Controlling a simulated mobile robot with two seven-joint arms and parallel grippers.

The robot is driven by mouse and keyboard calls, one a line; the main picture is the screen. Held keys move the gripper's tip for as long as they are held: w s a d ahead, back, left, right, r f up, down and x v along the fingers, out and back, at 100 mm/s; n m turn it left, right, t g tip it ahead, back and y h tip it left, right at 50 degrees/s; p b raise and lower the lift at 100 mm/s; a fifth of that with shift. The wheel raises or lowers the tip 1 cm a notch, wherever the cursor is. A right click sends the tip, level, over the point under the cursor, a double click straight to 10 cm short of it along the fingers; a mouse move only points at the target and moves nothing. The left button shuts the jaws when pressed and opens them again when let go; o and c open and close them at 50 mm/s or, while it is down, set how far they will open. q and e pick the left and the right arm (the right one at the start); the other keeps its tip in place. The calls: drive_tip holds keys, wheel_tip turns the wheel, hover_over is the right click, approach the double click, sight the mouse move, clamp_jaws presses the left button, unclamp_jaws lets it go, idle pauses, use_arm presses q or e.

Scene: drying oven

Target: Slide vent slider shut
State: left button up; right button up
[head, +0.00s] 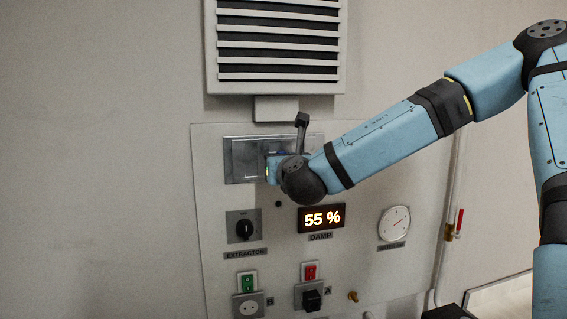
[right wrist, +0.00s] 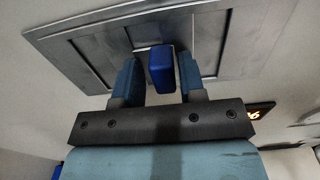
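The vent slider is a grey metal framed plate (head: 240,152) on the wall panel below the louvred grille. Its blue handle (right wrist: 161,68) shows in the right wrist view, sticking out from the plate (right wrist: 90,50). My right gripper (right wrist: 158,78) has one finger on each side of the handle, with visible gaps on both sides, so it is open around the handle and not clamped. In the head view my right wrist covers the right part of the slider, and the handle cannot be made out clearly there. My left gripper is not in view.
The louvred grille (head: 278,45) is above. Below are the extractor knob (head: 244,228), a damp display (head: 321,218) reading 55 %, a round gauge (head: 394,223), and green (head: 247,283) and red (head: 310,271) switches. A pipe with a red-handled valve (head: 459,222) runs at right. The left wall is bare.

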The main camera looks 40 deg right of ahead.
drive_tip(key=shift+o, duration=0.5)
drive_tip(key=shift+w+a, duration=0.1)
drive_tip(key=shift+a, duration=0.05)
drive_tip(key=b+v, duration=0.6)
drive_tip(key=v, duration=0.8)
